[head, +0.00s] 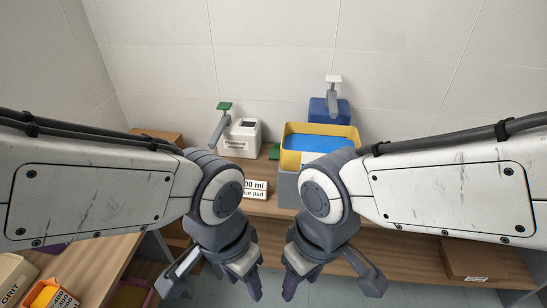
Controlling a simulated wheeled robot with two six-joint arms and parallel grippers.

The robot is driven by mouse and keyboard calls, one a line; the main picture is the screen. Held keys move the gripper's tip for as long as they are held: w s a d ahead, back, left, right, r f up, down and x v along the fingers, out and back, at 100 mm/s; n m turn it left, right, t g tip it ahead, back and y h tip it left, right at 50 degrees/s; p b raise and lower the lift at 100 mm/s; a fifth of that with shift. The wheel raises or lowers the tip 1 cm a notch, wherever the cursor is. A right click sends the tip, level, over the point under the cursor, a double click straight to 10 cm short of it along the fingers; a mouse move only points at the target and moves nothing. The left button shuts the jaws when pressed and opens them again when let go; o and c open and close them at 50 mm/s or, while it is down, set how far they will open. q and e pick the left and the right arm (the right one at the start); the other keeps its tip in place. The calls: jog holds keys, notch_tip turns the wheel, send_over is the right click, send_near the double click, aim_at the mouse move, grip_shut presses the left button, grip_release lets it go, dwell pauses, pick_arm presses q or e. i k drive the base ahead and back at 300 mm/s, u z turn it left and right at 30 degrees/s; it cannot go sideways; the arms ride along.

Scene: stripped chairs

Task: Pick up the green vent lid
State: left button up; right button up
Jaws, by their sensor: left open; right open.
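A small green flat piece (224,106) sits on top of a raised grey arm of the white device (241,138) on the back bench. A second green item (274,151) lies on the bench between that device and the yellow-rimmed bin; my wrists and the bin leave only part of it in view. I cannot tell which of the two is the vent lid. My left gripper (214,287) is open and empty, low in front of the bench. My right gripper (331,286) is open and empty beside it. Both are nearer than the green pieces and apart from them.
A yellow-rimmed bin (293,128) with blue contents stands right of the white device. Behind it is a blue device (343,111) with a white top piece. A label card (256,190) stands at the bench front. A cardboard box (474,259) is at lower right.

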aim_at(275, 152)
jog(key=u, duration=0.45)
jog(key=i, duration=0.65)
jog(key=u, duration=0.3)
